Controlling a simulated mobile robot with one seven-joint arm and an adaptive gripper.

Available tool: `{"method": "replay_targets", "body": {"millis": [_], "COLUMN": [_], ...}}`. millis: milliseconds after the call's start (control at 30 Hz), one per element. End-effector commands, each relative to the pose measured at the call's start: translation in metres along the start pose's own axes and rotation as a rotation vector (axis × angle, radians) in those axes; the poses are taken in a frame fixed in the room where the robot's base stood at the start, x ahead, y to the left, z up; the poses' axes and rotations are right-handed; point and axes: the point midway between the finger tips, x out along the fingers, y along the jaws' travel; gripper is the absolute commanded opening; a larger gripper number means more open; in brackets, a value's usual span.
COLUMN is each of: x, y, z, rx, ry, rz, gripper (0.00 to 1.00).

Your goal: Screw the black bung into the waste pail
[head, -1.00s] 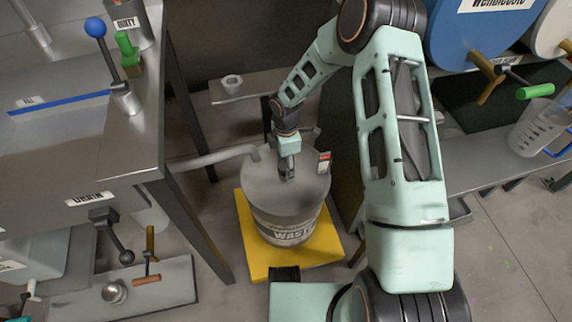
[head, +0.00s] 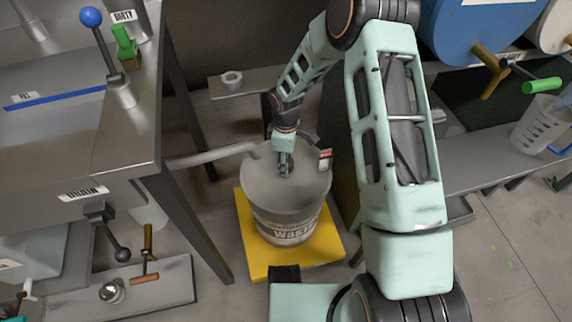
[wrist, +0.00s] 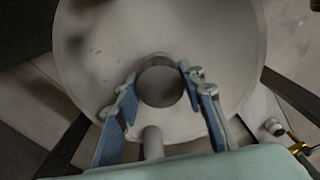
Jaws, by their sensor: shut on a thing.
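The waste pail (head: 290,228) is a grey drum with a "WASTE" label, upright on a yellow base (head: 250,262). Its pale round lid (wrist: 215,50) fills much of the wrist view. My gripper (head: 284,168) points down at the top of the pail. In the wrist view its two blue-padded fingers (wrist: 158,80) are on either side of a dark round piece, the black bung (wrist: 160,88), and shut on it. The bung is over the lid; whether it is seated in the opening cannot be told. In the head view the fingers hide the bung.
A grey pipe (head: 212,157) runs from the left to the pail's top. A steel bench (head: 90,135) with levers stands on the left. A low shelf (head: 490,160) and blue drum (head: 465,30) are on the right. A small cup (head: 232,79) sits behind the pail.

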Motion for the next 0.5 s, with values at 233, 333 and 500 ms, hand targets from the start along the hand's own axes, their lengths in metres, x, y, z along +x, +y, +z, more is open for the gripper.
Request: {"method": "replay_targets", "body": {"millis": [233, 333, 500], "x": [0.0021, 0.0017, 0.001], "y": [0.0006, 0.0004, -0.0002], "z": [-0.0005, -0.0006, -0.0003], "rx": [0.381, 0.528, 0.682], "ry": [0.001, 0.001, 0.001], "rz": [0.003, 0.003, 0.001], "gripper": [0.11, 0.11, 0.11]}}
